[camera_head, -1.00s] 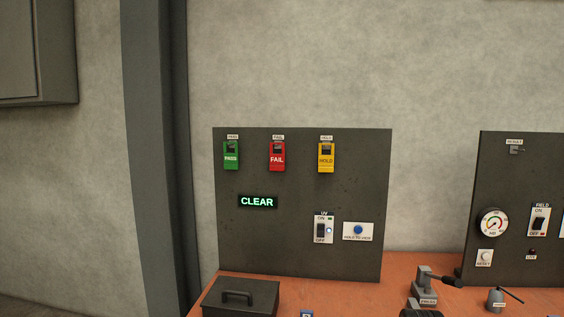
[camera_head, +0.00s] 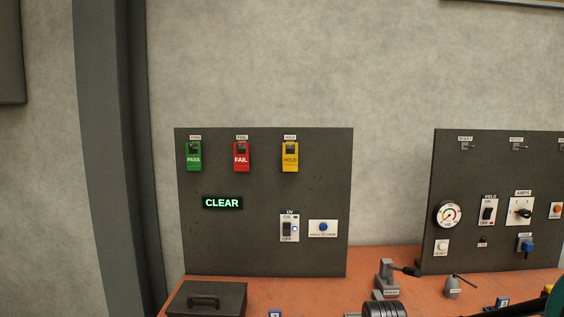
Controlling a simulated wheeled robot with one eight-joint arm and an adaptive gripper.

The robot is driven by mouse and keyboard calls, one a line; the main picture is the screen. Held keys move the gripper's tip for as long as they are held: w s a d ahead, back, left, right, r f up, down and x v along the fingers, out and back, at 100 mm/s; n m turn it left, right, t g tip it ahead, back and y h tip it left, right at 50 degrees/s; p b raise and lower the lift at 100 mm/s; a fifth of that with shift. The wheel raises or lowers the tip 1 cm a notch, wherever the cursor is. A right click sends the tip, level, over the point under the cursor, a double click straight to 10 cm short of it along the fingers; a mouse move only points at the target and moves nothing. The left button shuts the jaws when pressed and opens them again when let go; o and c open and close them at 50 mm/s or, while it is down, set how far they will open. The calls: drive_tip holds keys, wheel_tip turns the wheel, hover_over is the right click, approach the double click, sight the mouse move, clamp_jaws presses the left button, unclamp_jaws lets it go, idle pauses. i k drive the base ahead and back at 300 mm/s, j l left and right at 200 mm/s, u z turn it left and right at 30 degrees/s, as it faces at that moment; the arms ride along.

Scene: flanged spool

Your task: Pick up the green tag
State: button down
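The green tag (camera_head: 194,157), marked PASS, hangs on a hook at the upper left of the dark panel (camera_head: 262,240) in the head view. A red FAIL tag (camera_head: 241,157) and a yellow HOLD tag (camera_head: 290,158) hang to its right, each on its own hook. Small labels sit above the tags. My gripper does not show clearly in this view, so nothing can be told of its fingers.
A dark lidded box (camera_head: 207,299) stands on the orange bench (camera_head: 352,260) below the panel. A lit CLEAR sign (camera_head: 222,203) and a UV switch (camera_head: 289,228) are on the panel. A second panel (camera_head: 450,165) with a gauge stands to the right. Small fixtures stand between them.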

sight(194, 161)
drive_tip(key=u, duration=1.05)
